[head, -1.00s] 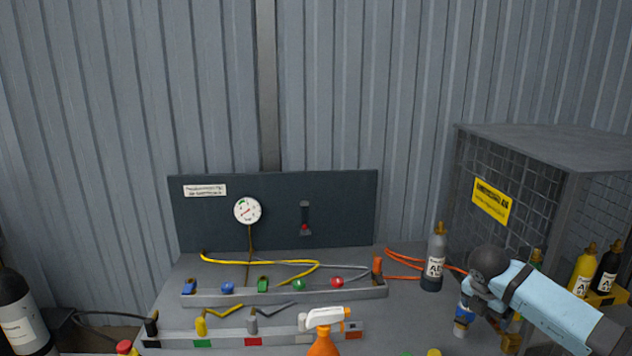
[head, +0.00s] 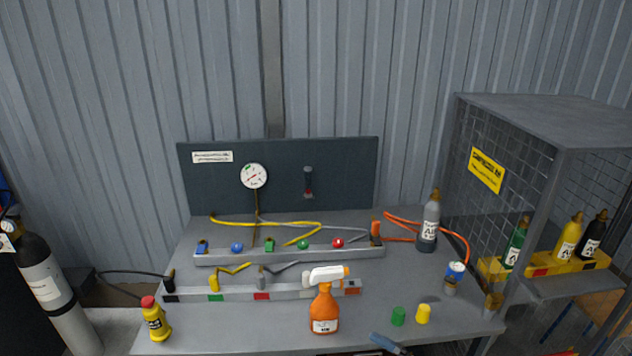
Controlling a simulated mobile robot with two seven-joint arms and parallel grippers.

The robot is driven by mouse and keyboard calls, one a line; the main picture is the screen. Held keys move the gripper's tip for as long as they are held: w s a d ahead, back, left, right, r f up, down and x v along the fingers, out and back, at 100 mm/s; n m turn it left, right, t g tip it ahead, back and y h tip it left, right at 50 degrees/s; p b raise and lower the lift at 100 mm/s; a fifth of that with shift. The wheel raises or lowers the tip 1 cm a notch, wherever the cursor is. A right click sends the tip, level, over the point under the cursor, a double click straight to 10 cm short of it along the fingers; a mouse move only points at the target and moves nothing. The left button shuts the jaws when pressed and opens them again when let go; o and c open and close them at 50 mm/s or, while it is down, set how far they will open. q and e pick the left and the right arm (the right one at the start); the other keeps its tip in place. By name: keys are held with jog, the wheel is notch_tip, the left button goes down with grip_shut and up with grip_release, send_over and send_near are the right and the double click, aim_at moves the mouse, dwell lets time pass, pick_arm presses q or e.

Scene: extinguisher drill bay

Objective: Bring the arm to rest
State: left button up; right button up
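Neither of my grippers shows clearly in the head view. A small blue-grey piece (head: 388,343) pokes up at the bottom edge, right of centre, and I cannot tell what it is. The grey bench (head: 285,325) carries an orange spray bottle (head: 324,312) with a white head, upright near the front. A green cap (head: 398,316) and a yellow cap (head: 423,314) stand to its right. A blue-and-white can-like item (head: 455,272) is at the bench's right side, with a small grey piece (head: 450,288) just below it. No gripper is seen touching any of these.
A dark panel with a gauge (head: 253,176) stands at the back. Two fitting rails (head: 290,256) cross the bench. A yellow bottle (head: 155,320) is front left; a black-topped cylinder (head: 45,280) is far left.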

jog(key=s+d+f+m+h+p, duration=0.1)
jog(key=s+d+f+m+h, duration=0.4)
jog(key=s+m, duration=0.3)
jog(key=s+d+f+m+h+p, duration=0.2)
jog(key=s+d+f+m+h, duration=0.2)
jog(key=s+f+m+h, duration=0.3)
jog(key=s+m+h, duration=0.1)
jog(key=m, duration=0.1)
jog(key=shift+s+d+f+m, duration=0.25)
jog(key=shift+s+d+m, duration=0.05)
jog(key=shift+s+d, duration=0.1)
